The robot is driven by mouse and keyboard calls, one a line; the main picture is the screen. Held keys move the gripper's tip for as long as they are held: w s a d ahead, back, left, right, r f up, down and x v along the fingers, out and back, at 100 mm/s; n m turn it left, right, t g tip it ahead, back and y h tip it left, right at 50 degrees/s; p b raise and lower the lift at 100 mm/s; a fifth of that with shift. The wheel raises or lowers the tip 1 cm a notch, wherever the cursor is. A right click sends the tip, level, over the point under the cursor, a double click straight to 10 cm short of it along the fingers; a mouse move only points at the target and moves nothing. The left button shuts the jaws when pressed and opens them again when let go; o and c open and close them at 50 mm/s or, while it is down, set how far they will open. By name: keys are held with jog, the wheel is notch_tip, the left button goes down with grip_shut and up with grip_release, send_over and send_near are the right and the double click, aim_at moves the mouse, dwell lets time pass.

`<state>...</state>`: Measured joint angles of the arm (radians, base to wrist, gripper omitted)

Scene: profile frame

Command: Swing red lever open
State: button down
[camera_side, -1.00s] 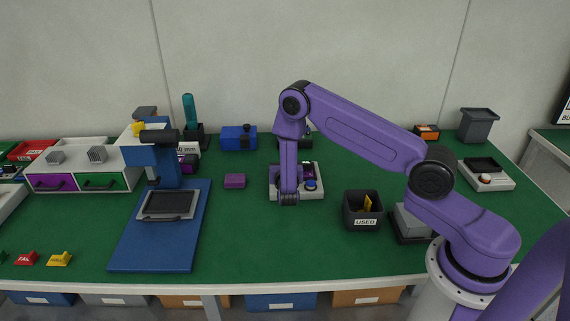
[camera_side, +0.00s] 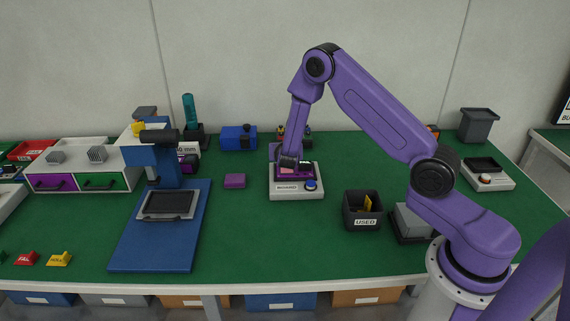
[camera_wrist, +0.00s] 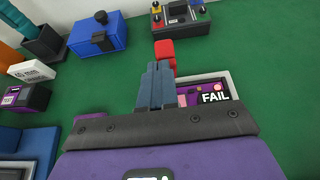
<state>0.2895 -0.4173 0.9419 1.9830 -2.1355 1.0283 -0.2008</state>
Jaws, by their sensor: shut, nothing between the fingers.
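The red lever (camera_wrist: 165,50) shows in the wrist view as a red upright piece just beyond my fingertips, its lower part partly hidden by them. My gripper (camera_wrist: 160,68) is shut and empty, its blue-grey fingers together beside the lever; I cannot tell whether they touch it. The device with the FAIL display (camera_wrist: 215,97) lies right of the fingers, partly hidden by my gripper. In the side view its light grey base (camera_side: 296,194) with a blue button stands mid-table, my gripper (camera_side: 288,163) low over its back left. The lever is not clear there.
A purple block (camera_side: 235,181) lies left of the device. A dark USED bin (camera_side: 363,211) stands to its front right. Behind are a blue box (camera_side: 239,137) and a control box with coloured knobs (camera_wrist: 180,15). Green mat in front of the device is clear.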

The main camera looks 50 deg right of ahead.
jog(key=shift+w+r, duration=0.1)
jog(key=shift+r, duration=0.05)
dwell(0.5)
jog(key=v, duration=1.3)
jog(key=shift+s+a+f, duration=0.3)
jog(key=shift+s, duration=0.05)
jog(key=s+a+r+m+g+y, duration=0.3)
jog(key=s+m, duration=0.1)
jog(key=s, duration=0.7)
jog(key=s+a+r+m+g+y, duration=0.2)
jog(key=s+m, duration=0.3)
jog(key=s, duration=0.6)
jog(key=s+a+r+m+g+y, duration=0.3)
jog(key=s+r+m+g+y, duration=0.1)
jog(key=s, duration=0.7)
jog(key=shift+s+a+m+y, duration=0.3)
jog(key=shift+a+m+y, duration=0.1)
jog(key=shift+m, duration=0.3)
